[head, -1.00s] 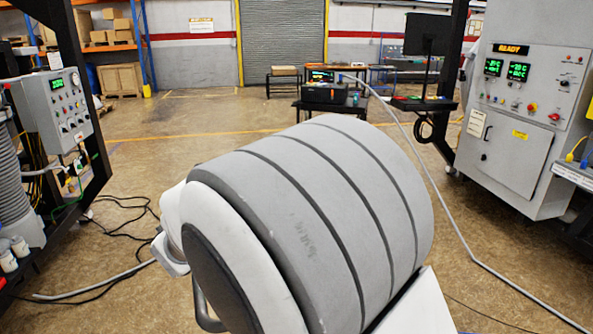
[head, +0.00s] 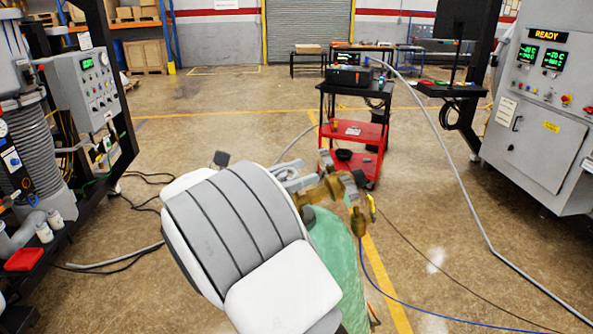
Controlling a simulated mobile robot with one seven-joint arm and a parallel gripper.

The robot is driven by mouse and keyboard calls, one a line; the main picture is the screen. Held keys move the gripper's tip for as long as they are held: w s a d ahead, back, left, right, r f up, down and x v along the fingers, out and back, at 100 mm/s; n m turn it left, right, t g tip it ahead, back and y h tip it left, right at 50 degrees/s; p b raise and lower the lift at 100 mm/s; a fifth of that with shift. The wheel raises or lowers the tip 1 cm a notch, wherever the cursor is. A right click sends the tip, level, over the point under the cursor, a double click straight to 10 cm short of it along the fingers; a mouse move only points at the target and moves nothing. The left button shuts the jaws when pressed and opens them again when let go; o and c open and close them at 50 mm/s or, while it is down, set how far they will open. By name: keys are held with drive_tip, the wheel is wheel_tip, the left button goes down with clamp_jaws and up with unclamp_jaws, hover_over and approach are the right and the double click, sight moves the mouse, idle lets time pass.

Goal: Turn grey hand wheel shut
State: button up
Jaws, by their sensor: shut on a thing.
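In the head view a green gas cylinder (head: 338,262) stands upright, partly covered by my arm. A brass valve and regulator (head: 325,191) sits at its top, with a dark knob (head: 358,178) on its right side. My gripper (head: 292,178) is at the left side of this brass valve, mostly hidden behind my large grey and white arm link. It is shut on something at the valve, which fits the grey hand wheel. The wheel cannot be made out clearly between the jaws and the arm, and how far it is turned does not show.
A red tool cart (head: 352,132) stands just behind the cylinder. A blue hose (head: 400,296) runs from the valve to the right over the floor. Control cabinets stand at the left (head: 85,90) and right (head: 545,110).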

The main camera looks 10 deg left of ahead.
drive_tip(key=shift+r, duration=0.1)
drive_tip(key=o, duration=1.3)
drive_tip(key=b+v, duration=0.2)
drive_tip(key=v, duration=1.5)
drive_tip(key=shift+s+a, duration=0.15)
drive_tip(key=shift+a, duration=0.05)
